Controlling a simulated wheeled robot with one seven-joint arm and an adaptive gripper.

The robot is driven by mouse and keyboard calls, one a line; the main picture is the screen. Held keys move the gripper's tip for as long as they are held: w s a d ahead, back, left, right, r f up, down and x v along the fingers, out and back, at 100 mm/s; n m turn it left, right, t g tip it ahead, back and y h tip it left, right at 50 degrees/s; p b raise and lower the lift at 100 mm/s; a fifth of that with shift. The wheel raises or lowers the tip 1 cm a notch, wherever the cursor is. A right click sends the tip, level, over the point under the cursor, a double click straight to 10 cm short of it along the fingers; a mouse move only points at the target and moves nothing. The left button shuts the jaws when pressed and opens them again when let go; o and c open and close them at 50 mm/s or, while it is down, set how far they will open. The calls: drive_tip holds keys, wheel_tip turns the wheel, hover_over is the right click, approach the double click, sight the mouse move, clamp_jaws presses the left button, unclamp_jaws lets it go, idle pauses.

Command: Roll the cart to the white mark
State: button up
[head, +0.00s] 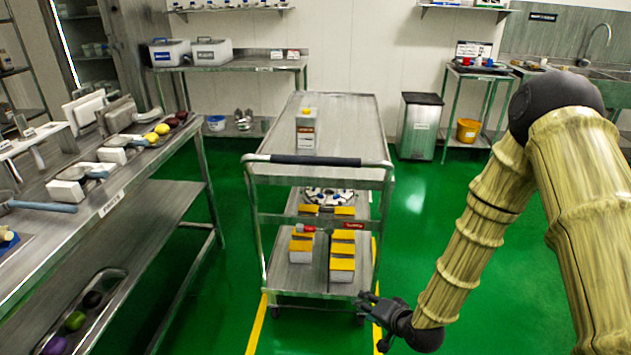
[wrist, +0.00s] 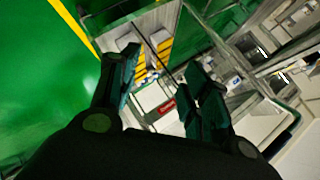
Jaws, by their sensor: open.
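The cart (head: 345,115) is a steel trolley with a bare metal top, a lower shelf and a push handle (head: 315,160) with a dark grip, facing me. It stands on the green floor in the middle of the head view. My gripper (head: 368,302) is low, at the right of the cart's near end, apart from the handle. In the wrist view my gripper (wrist: 160,88) has its fingers spread with nothing between them; cart shelves and boxes show beyond. I make out no white mark on the floor; the cart hides part of it.
A carton (head: 306,130) stands on the cart top, with yellow-topped boxes (head: 342,265) on its lower shelf. Yellow floor lines (head: 256,325) flank the cart. A workbench (head: 140,190) stands close on the left. A steel bin (head: 418,128) stands behind right. Green floor (head: 425,200) is clear right of the cart.

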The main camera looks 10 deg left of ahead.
drive_tip(key=w+a+r+m+t+y+b, duration=0.2)
drive_tip(key=w+a+r+t+y+b, duration=0.25)
drive_tip(key=w+r, duration=1.05)
drive_tip(key=y, duration=0.4)
approach(319, 164)
drive_tip(key=shift+h, duration=0.25)
drive_tip(key=x, duration=1.1)
drive_tip(key=shift+w+a+r+p, duration=0.15)
drive_tip(key=shift+w+a+p, duration=0.05)
drive_tip(key=shift+a+p, duration=0.1)
clamp_jaws()
